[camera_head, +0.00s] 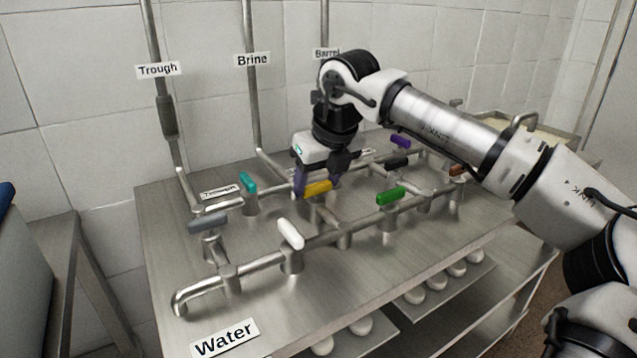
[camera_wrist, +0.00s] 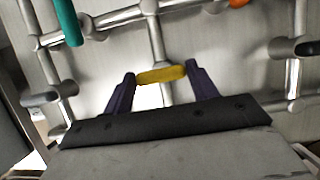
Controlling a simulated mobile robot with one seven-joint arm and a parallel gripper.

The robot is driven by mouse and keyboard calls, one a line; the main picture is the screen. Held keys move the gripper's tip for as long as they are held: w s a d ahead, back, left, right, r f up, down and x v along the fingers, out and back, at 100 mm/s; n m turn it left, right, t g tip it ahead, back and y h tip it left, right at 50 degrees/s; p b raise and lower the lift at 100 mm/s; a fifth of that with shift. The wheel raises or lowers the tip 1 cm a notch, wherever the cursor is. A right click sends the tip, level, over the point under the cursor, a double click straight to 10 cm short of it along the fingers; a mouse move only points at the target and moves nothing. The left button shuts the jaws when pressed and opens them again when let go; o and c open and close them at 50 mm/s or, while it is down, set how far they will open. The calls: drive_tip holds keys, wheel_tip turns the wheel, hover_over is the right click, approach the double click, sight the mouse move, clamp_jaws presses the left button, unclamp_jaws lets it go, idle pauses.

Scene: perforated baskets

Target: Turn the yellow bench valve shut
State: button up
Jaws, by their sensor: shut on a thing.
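The yellow valve handle (camera_head: 317,188) sits on the pipework in the middle of the steel bench. My gripper (camera_head: 318,183) is over it from behind, with its dark purple fingers at the two ends of the handle. In the wrist view the yellow handle (camera_wrist: 161,75) lies crosswise between the fingertips of my gripper (camera_wrist: 160,80), which is shut on it. The valve body under the handle is mostly hidden in the head view.
Close by are teal (camera_head: 248,182), white (camera_head: 291,234), green (camera_head: 391,196), grey (camera_head: 208,223), black (camera_head: 397,162) and purple (camera_head: 401,142) handles. A "Water" label (camera_head: 224,338) lies at the bench front. The front right bench top is clear.

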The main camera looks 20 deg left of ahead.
idle(0.3)
drive_tip(key=o, duration=1)
drive_tip(key=v, duration=1.4)
drive_tip(key=shift+p, duration=0.3)
drive_tip(key=shift+f, duration=0.1)
